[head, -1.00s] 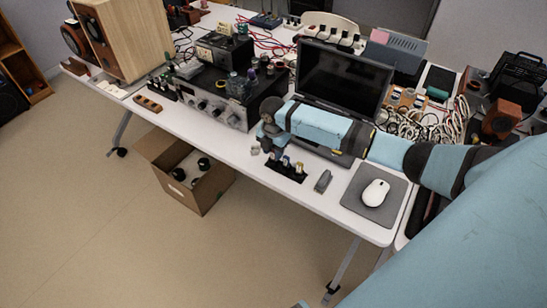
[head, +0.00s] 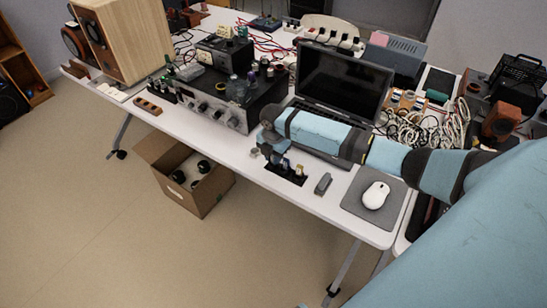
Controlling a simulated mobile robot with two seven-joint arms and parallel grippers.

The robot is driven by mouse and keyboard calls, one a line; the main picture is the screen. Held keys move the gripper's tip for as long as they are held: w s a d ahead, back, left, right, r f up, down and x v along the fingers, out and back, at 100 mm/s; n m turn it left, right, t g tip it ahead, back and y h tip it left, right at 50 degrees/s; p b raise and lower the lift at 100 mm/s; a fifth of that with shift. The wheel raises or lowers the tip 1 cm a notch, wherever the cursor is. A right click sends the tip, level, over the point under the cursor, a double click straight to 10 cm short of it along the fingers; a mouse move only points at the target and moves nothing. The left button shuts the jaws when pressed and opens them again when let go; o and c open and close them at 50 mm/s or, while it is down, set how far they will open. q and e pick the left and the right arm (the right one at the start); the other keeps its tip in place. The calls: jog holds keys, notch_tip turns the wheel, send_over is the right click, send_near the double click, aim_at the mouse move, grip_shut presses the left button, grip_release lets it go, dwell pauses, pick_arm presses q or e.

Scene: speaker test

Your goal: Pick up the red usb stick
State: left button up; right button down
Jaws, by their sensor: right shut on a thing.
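My right gripper (head: 278,161) points down at the left part of a small black holder (head: 291,178) on the white table. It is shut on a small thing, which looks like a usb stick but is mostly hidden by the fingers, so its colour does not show. Another small upright piece with a gold tint (head: 299,170) stands in the holder to the right of the fingers. I cannot make out any red on the sticks at this size. My left gripper is not in view.
A grey stick-like object (head: 323,184) and a white mouse (head: 375,195) on a grey mat (head: 356,208) lie to the right. An open laptop (head: 338,82) stands behind my arm. An amplifier (head: 214,110) is at left. The table's front edge (head: 305,205) is close.

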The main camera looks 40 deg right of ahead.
notch_tip(320, 180, up, 20)
jog(key=p, duration=0.1)
jog(key=shift+f, duration=0.2)
jog(key=shift+a, duration=0.1)
